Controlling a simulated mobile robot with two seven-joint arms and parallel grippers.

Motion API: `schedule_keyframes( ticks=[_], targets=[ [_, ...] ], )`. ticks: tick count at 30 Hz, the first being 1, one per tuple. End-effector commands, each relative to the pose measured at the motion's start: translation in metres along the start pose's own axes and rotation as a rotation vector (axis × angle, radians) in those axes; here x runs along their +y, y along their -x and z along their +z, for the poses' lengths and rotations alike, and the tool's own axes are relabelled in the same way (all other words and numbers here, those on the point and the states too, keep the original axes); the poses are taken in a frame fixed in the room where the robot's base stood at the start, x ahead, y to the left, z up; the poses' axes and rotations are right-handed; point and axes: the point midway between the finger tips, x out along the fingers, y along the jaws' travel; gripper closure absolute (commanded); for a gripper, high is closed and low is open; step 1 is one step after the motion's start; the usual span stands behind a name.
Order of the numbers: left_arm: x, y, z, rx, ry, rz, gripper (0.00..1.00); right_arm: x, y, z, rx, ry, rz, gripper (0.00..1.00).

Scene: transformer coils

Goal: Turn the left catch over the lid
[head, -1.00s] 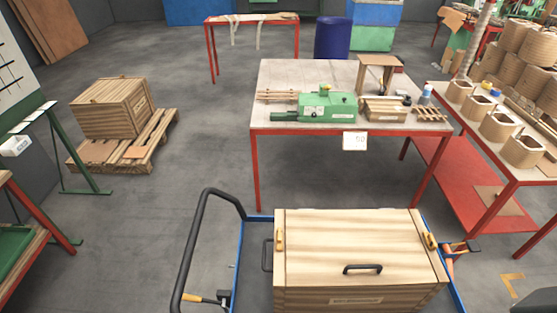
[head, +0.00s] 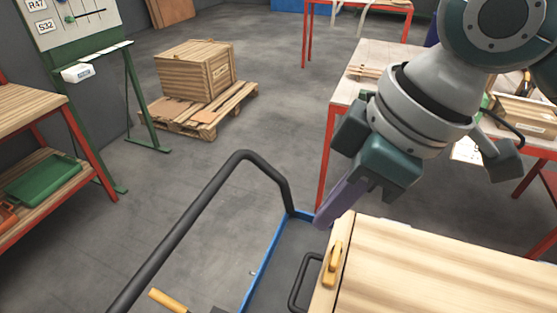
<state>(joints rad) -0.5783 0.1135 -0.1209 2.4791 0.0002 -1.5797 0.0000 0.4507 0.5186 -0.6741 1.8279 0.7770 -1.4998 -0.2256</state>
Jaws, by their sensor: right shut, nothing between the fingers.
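The wooden crate with its pale lid (head: 440,265) fills the lower right of the head view. The left catch (head: 334,266) is a small yellow piece at the lid's left edge, lying lengthwise along that edge. My right gripper (head: 324,216) comes in from the upper right with its purple fingers pointing down and left. The fingers are shut and empty. In the picture the fingertips are just above the catch, near the crate's far left corner, and look apart from the catch. The right catch and the lid handle are out of view. My left gripper is not in view.
The crate stands in a cart with a blue frame (head: 262,268) and a black push bar (head: 190,222) at left. A black side handle (head: 298,283) sticks out of the crate's left side. A red-legged table (head: 345,90) stands behind my right arm.

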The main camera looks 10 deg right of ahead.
Motion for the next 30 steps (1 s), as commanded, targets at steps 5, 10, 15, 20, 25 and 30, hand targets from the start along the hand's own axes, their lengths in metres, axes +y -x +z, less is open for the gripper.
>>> schedule_keyframes(
  ticks=[5,10,15,20,25,30],
  targets=[
    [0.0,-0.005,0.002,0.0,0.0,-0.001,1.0,0.004,-0.004,0.002,-0.005,0.006,0.0,1.0],
    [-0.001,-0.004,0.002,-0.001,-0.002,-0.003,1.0,0.003,-0.003,0.001,-0.005,0.005,0.0,1.0],
    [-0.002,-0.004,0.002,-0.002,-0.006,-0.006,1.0,0.003,-0.007,0.002,-0.005,0.003,-0.001,1.0],
    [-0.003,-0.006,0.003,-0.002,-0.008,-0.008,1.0,0.002,-0.028,0.002,-0.007,0.002,-0.003,1.0],
    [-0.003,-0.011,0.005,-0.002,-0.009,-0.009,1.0,0.002,-0.065,0.002,-0.007,0.001,-0.004,1.0],
    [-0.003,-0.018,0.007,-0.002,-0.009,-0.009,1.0,0.002,-0.101,0.002,-0.006,0.002,-0.003,1.0]
  ],
)
